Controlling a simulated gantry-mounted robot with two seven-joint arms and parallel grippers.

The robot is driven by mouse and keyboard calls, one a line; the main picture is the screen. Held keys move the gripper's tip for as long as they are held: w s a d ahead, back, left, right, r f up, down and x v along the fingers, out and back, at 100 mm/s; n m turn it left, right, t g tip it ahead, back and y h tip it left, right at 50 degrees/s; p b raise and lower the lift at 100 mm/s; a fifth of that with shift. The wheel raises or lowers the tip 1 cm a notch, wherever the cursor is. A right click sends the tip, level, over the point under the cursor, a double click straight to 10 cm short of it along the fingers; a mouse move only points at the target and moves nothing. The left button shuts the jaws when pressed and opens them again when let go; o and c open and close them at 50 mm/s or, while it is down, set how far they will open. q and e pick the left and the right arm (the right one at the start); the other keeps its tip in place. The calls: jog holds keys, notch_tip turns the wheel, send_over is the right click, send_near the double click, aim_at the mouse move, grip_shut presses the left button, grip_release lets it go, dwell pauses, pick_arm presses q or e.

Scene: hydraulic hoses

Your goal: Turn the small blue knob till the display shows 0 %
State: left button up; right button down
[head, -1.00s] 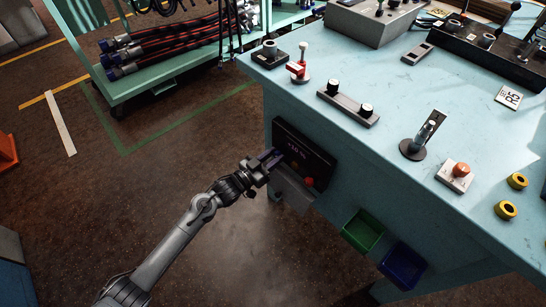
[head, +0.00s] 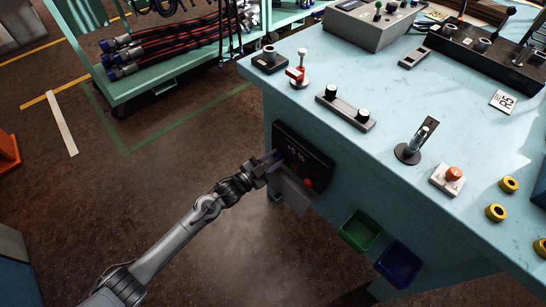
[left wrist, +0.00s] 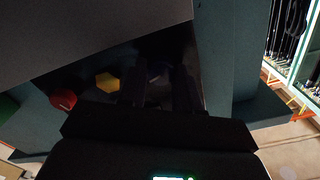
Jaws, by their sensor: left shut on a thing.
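A dark control panel (head: 318,172) is set in the side of the light blue bench. Its display (head: 296,155) shows small purple digits ending in a percent sign, too blurred to read surely. My left gripper (head: 271,160) is at the panel's left part, shut on the small blue knob. The knob is mostly hidden by the fingers in the head view. In the left wrist view, the knob (left wrist: 156,72) is a dim bluish shape between the two dark fingers. My right gripper is not in view.
A red button (head: 308,183) is low on the panel; a yellow one (left wrist: 107,82) shows in the left wrist view. A green bin (head: 360,231) and a blue bin (head: 399,265) hang on the bench side. The floor left of the bench is clear.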

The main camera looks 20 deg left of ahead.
pick_arm(q)
jog(key=m, duration=0.3)
jog(key=shift+p, duration=0.4)
jog(key=shift+m, duration=1.4)
jog(key=o, duration=1.1)
jog(key=shift+c, duration=0.2)
jog(key=shift+s, duration=0.1)
jog(key=p+v, duration=0.4)
jog(key=v, duration=0.6)
jog(key=shift+s+a, duration=0.15)
jog(key=shift+s, duration=0.2)
